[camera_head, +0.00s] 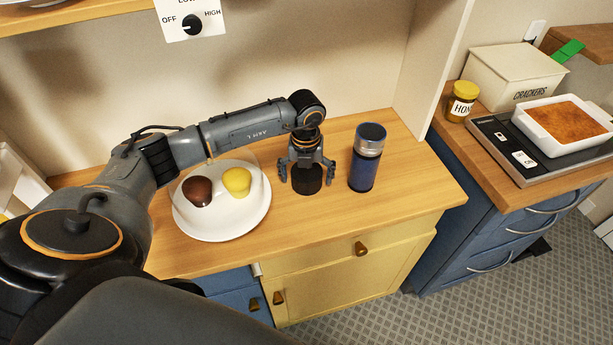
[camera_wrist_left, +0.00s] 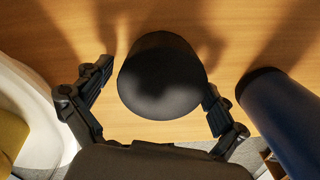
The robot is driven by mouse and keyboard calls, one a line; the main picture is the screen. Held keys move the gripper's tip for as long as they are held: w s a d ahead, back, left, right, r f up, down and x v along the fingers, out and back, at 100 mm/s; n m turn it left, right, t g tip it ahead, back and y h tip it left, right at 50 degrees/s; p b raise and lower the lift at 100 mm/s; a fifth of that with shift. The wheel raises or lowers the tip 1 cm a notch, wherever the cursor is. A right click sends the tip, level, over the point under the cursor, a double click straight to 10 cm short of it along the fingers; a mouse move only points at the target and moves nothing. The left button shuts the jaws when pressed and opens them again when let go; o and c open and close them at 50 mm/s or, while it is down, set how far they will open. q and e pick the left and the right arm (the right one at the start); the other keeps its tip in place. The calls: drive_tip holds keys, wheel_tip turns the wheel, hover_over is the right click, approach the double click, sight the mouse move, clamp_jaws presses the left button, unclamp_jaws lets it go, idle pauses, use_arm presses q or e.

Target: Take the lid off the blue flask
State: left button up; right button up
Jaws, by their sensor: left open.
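The blue flask (camera_head: 363,172) stands upright on the wooden counter, with a silver band and a dark round top. I cannot tell whether that top is a lid or an open mouth. Its blue side also shows at the right edge of the left wrist view (camera_wrist_left: 285,120). My left gripper (camera_head: 307,174) is left of the flask, pointing down and open. A black round piece (camera_head: 308,183) stands on the counter between its fingers. In the left wrist view this piece (camera_wrist_left: 160,78) lies between the spread fingers; the right finger is partly hidden behind it.
A white plate (camera_head: 222,232) with a brown and a yellow piece sits close left of the gripper. Right of the upright panel stand a honey jar (camera_head: 461,104), a crackers box (camera_head: 505,76) and a white baking dish (camera_head: 545,143). The counter's front right is clear.

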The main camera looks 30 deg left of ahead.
sight(306, 173)
use_arm(q)
drive_tip(key=shift+r, duration=0.1)
drive_tip(key=shift+r, duration=0.25)
wheel_tip(306, 173, up, 12)
drive_tip(key=b, duration=0.2)
drive_tip(key=shift+f, duration=0.2)
drive_tip(key=shift+s, duration=0.15)
